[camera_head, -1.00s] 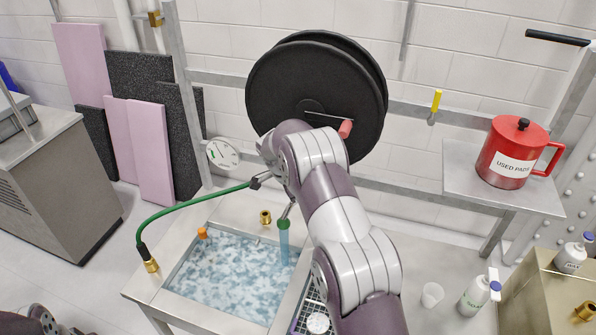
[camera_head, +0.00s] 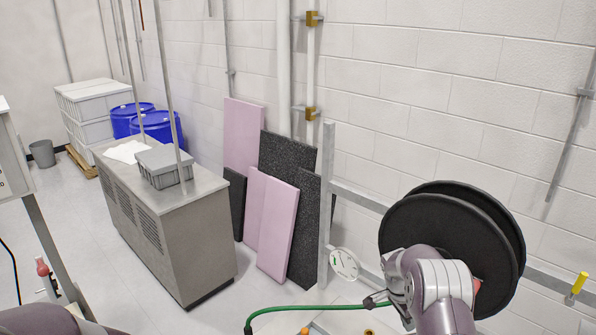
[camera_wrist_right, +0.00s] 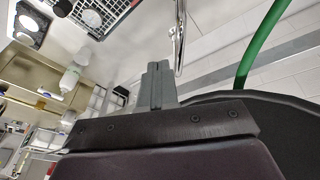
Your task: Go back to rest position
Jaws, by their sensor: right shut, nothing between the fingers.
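My right arm comes in at the lower right of the head view, grey and purple, in front of a black reel. Its gripper (camera_head: 376,300) is beside the end of the green hose (camera_head: 300,310) as seen there. In the right wrist view the grey fingers (camera_wrist_right: 157,82) are together with nothing between them. A purple part of my left arm shows at the bottom left of the head view. The left gripper is out of view.
The black reel (camera_head: 450,235) is close behind my right arm. A round dial (camera_head: 344,264) hangs on the rail. A metal cabinet (camera_head: 170,235) and leaning pink and black panels (camera_head: 278,225) stand left of it. A metal spout (camera_wrist_right: 180,40) is near the fingers.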

